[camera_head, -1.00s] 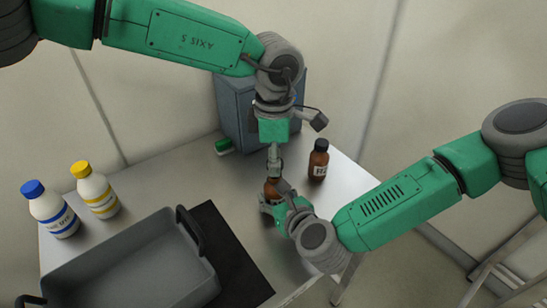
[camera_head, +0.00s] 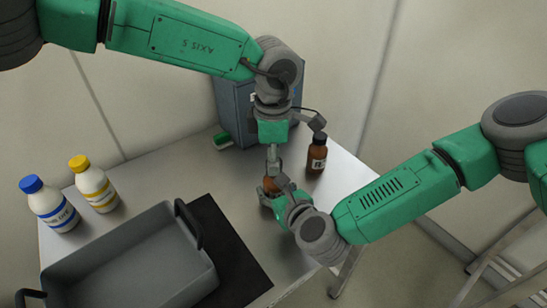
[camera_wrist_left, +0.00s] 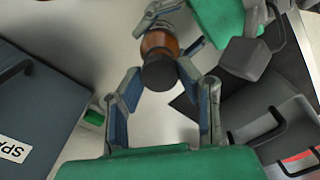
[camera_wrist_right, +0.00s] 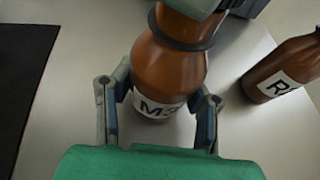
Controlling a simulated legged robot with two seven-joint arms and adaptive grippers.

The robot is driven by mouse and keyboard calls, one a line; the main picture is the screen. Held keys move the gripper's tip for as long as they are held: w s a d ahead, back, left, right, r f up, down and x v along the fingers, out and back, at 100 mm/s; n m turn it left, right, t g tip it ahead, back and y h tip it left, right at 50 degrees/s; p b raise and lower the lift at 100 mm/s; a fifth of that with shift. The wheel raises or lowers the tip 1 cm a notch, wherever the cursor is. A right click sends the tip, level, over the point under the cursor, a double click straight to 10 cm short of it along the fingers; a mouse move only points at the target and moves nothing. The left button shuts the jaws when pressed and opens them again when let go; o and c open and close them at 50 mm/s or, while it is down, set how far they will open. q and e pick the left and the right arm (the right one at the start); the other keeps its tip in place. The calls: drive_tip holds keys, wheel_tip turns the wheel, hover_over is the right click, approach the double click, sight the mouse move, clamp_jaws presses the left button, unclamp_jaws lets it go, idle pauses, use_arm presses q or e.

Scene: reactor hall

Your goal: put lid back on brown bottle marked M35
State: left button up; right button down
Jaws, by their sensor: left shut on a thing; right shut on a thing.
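The brown bottle (camera_head: 270,186) stands on the table; its white label (camera_wrist_right: 158,106) reads M3, the rest hidden by a finger. My right gripper (camera_wrist_right: 160,98) is shut on this bottle, one finger on each side of its lower body. My left gripper (camera_head: 273,163) is above the bottle and shut on the dark lid (camera_wrist_left: 158,73), which shows between its fingers in the left wrist view. The lid is over the bottle's top. I cannot tell whether it is seated on the neck.
A second brown bottle (camera_head: 317,155) with a dark cap stands close at the right. A grey box (camera_head: 232,108) and a small green item (camera_head: 222,141) are behind. Blue-capped (camera_head: 50,205) and yellow-capped (camera_head: 94,185) white bottles and a grey tray (camera_head: 140,240) occupy the left.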

use_arm(q)
drive_tip(key=shift+f, duration=0.55)
drive_tip(key=m, duration=0.3)
drive_tip(key=shift+d, duration=0.1)
drive_tip(key=m, duration=0.4)
drive_tip(key=shift+m, duration=0.4)
drive_tip(key=m, duration=0.6)
drive_tip(key=shift+w+m, duration=0.15)
drive_tip(key=shift+m, duration=0.15)
drive_tip(key=m, duration=1)
drive_tip(key=shift+m, duration=0.3)
drive_tip(key=m, duration=0.4)
drive_tip(key=shift+w, duration=0.1)
